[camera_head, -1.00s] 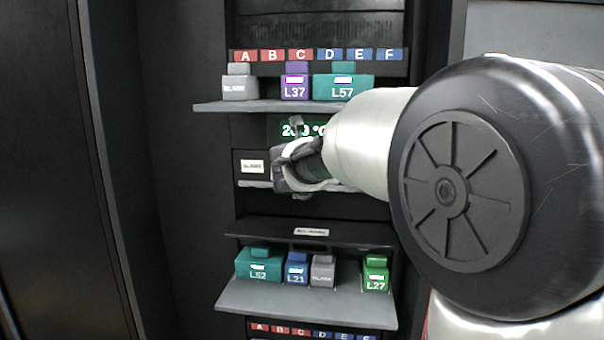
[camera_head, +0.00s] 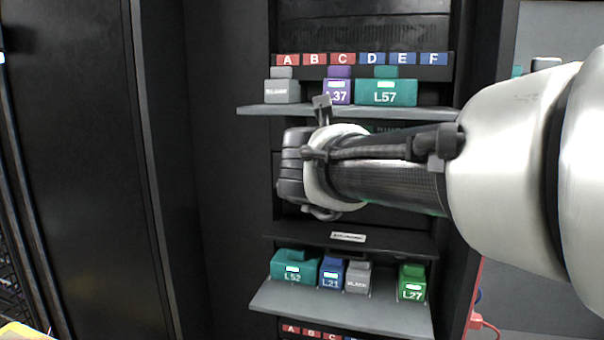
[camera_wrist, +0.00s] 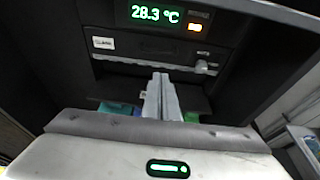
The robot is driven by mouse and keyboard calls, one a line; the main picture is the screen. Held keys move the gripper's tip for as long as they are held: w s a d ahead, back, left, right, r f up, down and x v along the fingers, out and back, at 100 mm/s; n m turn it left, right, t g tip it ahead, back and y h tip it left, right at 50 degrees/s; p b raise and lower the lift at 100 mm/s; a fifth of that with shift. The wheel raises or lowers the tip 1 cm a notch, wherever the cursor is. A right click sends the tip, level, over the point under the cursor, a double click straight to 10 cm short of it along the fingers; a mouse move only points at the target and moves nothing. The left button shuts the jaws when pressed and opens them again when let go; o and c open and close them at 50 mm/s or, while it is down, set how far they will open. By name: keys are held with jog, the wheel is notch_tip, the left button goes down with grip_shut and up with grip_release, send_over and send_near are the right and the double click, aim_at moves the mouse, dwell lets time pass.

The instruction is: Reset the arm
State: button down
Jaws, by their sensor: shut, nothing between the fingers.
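My arm reaches in from the right in the head view, with the wrist end in front of the rack between its two shelves. My gripper shows in the wrist view (camera_wrist: 163,97), its two fingers shut together with nothing between them. The fingers point toward the rack front, below a panel with a green temperature display (camera_wrist: 155,14) reading 28.3 °C. In the head view the fingertips are hidden behind the wrist.
The upper shelf (camera_head: 345,111) holds a grey module (camera_head: 282,92), purple L37 (camera_head: 338,92) and teal L57 (camera_head: 386,93). The lower shelf (camera_head: 340,306) holds teal L52 (camera_head: 294,267), blue L21 (camera_head: 331,273), a grey module (camera_head: 358,278) and green L27 (camera_head: 411,284). A dark panel stands left.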

jog(key=s+a+r+n+t+y, duration=0.3)
jog(key=s+a+r+n+y, duration=0.15)
jog(key=n, duration=0.95)
jog(key=s+a+f+n+g+y, duration=0.4)
jog(key=f+n, duration=0.3)
jog(key=n, duration=0.5)
jog(key=s+d+f+n+g+h, duration=0.2)
jog(key=s+d+f+n+g, duration=0.1)
jog(key=s+d+f+n, duration=0.3)
jog(key=s+d+f+n+g+h, duration=0.2)
jog(key=s+d+f+n+g, duration=0.2)
jog(key=s+f, duration=0.7)
jog(key=d+n, duration=0.2)
jog(key=n, duration=0.1)
jog(key=shift+d+f+n, duration=0.2)
jog(key=shift+n, duration=0.1)
jog(key=c, duration=2.5)
grip_release()
